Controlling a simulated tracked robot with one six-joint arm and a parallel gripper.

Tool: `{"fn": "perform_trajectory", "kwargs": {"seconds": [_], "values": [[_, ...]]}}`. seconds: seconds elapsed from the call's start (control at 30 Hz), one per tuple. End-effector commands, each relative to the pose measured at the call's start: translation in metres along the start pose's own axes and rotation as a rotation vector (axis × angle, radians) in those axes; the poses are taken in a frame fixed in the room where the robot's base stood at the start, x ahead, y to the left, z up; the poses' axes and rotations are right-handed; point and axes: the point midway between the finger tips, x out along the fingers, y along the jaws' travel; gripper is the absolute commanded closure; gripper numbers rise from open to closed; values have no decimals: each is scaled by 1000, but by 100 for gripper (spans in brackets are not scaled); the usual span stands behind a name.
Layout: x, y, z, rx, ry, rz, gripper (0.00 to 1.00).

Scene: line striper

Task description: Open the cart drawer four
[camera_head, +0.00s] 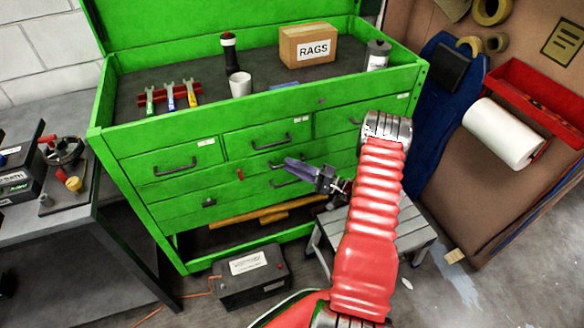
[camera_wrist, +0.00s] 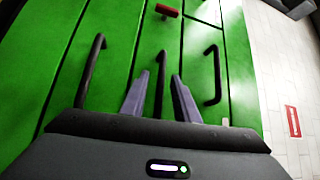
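The green cart (camera_head: 140,204) has several drawers, all seeming shut in the head view, with dark bar handles. I cannot read which drawer is number four. My gripper (camera_head: 290,163) is at the lower drawer fronts, its purple-grey fingers pointing at the cart. In the wrist view, my gripper (camera_wrist: 160,75) is open, with one finger on each side of a dark handle (camera_wrist: 161,62). The fingers look apart from the handle, though its near end is hidden by my gripper. Other handles stand to the left (camera_wrist: 90,70) and right (camera_wrist: 213,75).
A grey step stool (camera_head: 410,228) and a black battery (camera_head: 250,278) stand on the floor by the cart. A RAGS box (camera_head: 308,46), a white cup (camera_head: 240,84) and wrenches (camera_head: 171,97) lie on top. A workbench (camera_head: 60,222) is at left.

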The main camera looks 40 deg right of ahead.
Motion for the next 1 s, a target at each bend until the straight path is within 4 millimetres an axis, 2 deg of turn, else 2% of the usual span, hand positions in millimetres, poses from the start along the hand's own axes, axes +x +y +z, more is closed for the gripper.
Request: {"fn": "perform_trajectory", "kwargs": {"seconds": [0.3,0.7,1.0], "values": [[2,0,0,0,0,0,73],[2,0,0,0,0,0,100],[2,1,0,1,0,2,100]]}}
